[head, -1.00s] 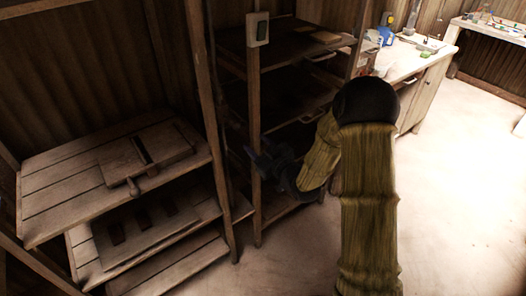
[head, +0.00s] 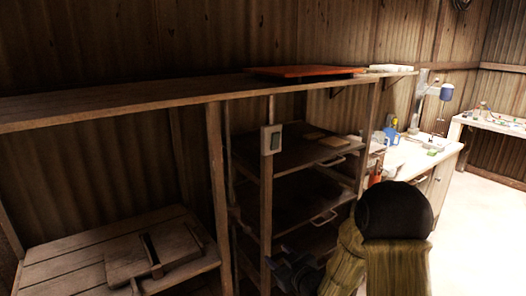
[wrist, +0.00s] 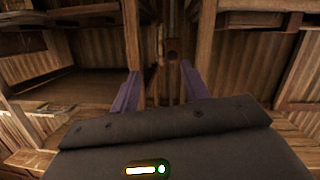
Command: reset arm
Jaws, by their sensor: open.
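My gripper (head: 278,264) shows at the bottom of the head view, in front of the dark shelf rack and beside its front post. In the wrist view my gripper (wrist: 160,84) has its two purple fingers spread apart, with nothing held between them. My arm, in a yellow-brown sleeve with a black rounded joint, fills the lower right of the head view and hides part of the rack's lower right side.
A wooden press-like tool (head: 152,256) lies on a slatted shelf (head: 60,252) at lower left. A switch box (head: 271,139) is on the rack post. A long upper shelf (head: 120,104) bears an orange board (head: 305,71). A white-topped bench (head: 425,152) stands right; pale floor (head: 485,215) is clear.

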